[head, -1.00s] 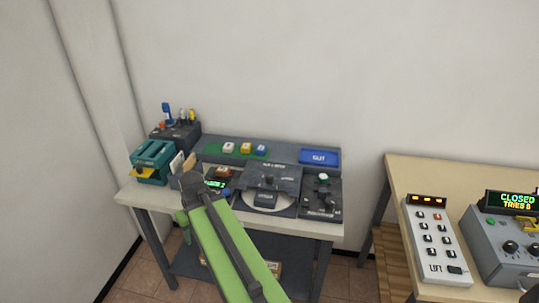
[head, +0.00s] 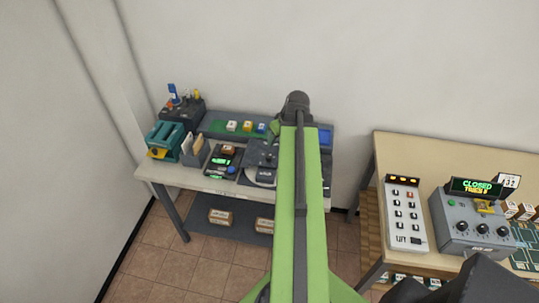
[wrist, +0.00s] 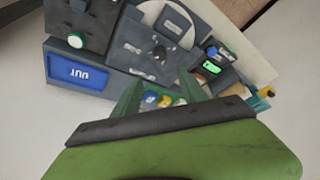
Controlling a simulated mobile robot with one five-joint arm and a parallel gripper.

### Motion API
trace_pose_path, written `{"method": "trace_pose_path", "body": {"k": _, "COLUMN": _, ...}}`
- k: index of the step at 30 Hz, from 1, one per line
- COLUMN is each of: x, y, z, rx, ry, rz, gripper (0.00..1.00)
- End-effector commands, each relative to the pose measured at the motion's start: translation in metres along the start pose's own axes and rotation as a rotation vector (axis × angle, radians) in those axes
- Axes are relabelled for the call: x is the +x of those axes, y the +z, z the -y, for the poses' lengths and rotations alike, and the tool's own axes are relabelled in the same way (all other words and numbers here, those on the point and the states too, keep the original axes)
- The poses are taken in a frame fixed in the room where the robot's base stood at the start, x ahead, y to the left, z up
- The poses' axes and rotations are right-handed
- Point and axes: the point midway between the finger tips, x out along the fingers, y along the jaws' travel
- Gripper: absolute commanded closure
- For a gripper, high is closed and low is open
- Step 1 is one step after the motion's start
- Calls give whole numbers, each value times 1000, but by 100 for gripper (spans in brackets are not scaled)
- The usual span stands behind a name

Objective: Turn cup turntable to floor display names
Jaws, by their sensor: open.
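A pale round disc (head: 262,181), which looks like the cup turntable, lies partly under a dark panel on the grey-topped bench; my arm hides its right side. It also shows as a pale arc in the wrist view (wrist: 150,10). A small unit with green-lit displays (head: 220,161) sits left of it; a lit display shows in the wrist view (wrist: 211,67). Its text is too small to read. My gripper (wrist: 160,95) has its green fingers apart and empty, over the bench's back part. The fingers are hidden behind my arm in the head view.
A blue sign (wrist: 78,72) and a row of coloured blocks (head: 246,126) stand at the bench's back. A teal device (head: 165,140) stands at the left. On the right table are a button panel (head: 405,213) and a grey box reading CLOSED (head: 470,222). The wall is close behind.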

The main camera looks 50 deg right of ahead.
Motion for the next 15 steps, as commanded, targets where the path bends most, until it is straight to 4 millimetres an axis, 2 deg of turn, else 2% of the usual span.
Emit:
{"method": "trace_pose_path", "body": {"k": 1, "x": 14, "y": 2, "z": 0, "rx": 0, "ry": 0, "rz": 0, "gripper": 50}}
{"method": "trace_pose_path", "body": {"k": 15, "x": 117, "y": 3, "z": 0, "rx": -1, "ry": -1, "rz": 0, "gripper": 50}}
